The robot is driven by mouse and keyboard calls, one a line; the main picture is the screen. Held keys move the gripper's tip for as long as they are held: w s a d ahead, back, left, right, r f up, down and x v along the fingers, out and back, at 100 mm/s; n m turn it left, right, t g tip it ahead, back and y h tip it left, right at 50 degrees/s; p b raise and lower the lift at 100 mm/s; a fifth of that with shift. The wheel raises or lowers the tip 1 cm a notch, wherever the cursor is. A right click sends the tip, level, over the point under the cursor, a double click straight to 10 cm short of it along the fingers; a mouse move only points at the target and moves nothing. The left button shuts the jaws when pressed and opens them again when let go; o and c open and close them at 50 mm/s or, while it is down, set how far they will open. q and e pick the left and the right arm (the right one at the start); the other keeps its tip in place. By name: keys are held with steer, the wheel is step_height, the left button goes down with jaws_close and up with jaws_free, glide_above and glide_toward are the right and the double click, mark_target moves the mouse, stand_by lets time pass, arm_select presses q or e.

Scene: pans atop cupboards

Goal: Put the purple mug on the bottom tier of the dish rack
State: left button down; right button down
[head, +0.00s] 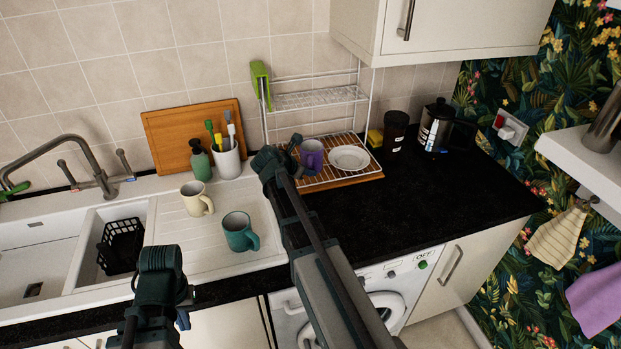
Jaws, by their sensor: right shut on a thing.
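The purple mug (312,157) is upright at the left part of the bottom tier (330,181) of the white wire dish rack (371,88). I cannot tell whether its base rests on the wires or hangs just above them. My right gripper (295,146) is at the mug's left side, shut on it, and hides part of that side. A white plate (349,158) lies on the bottom tier just right of the mug. My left gripper (182,316) is low in front of the sink counter, away from the mug; its fingers are mostly hidden.
A cream mug (196,199) and a teal mug (239,233) stand on the drainboard left of my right arm. A utensil cup (227,160) and soap bottle (200,162) stand behind them. A dark canister (395,131) and a kettle (436,124) are right of the rack. The right counter is clear.

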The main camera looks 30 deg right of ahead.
steer(key=shift+w+d, duration=0.2)
steer(key=shift+d, duration=0.15)
steer(key=f+b, duration=0.3)
steer(key=shift+w+d+f+b, duration=0.1)
steer(key=shift+d+f+b, duration=0.15)
steer(key=shift+f+b, duration=0.05)
steer(key=shift+f, duration=0.25)
steer(key=c, duration=0.8)
jaws_free()
steer(key=shift+r, duration=0.1)
steer(key=shift+c, duration=0.2)
